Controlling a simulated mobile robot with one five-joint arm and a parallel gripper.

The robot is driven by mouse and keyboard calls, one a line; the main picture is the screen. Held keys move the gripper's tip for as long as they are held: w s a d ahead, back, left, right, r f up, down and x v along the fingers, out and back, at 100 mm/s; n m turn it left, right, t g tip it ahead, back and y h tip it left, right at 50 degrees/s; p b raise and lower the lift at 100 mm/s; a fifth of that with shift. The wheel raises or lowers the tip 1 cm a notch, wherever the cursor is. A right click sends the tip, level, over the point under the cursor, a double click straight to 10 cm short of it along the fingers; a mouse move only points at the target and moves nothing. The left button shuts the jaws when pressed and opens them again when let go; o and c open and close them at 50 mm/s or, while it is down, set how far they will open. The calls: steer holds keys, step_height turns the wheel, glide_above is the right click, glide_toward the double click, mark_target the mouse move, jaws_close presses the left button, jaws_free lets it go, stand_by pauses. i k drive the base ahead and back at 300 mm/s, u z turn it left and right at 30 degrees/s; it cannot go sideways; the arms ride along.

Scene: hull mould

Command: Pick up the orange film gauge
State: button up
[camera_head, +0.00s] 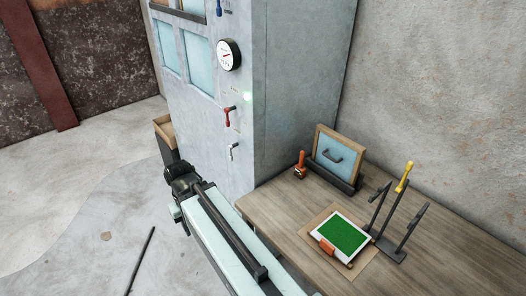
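Two orange items show on the wooden workbench. A small flat orange piece (327,247) lies at the near left edge of a white-framed green panel (344,237); its shape fits a film gauge, but it is too small to be sure. An orange-handled tool (300,163) with a dark lower part stands upright farther back, beside a dark holder. My pale arm reaches up the picture from the bottom, left of the bench. My gripper (183,179) appears as a dark cluster at the arm's far end, well left of both orange items. Its fingers cannot be made out.
The bench (275,214) also bears a dark stand (392,247) with upright posts, one yellow-topped, right of the panel. A grey cabinet (280,85) rises at the bench's back left. The floor on the left is mostly clear.

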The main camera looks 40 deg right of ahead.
mark_target(300, 171)
steer(key=u, duration=0.05)
steer(key=i, duration=0.3)
steer(key=z, duration=0.1)
steer(key=k, duration=0.8)
steer(key=u, duration=0.1)
steer(key=i, duration=1.9)
steer(key=z, duration=0.05)
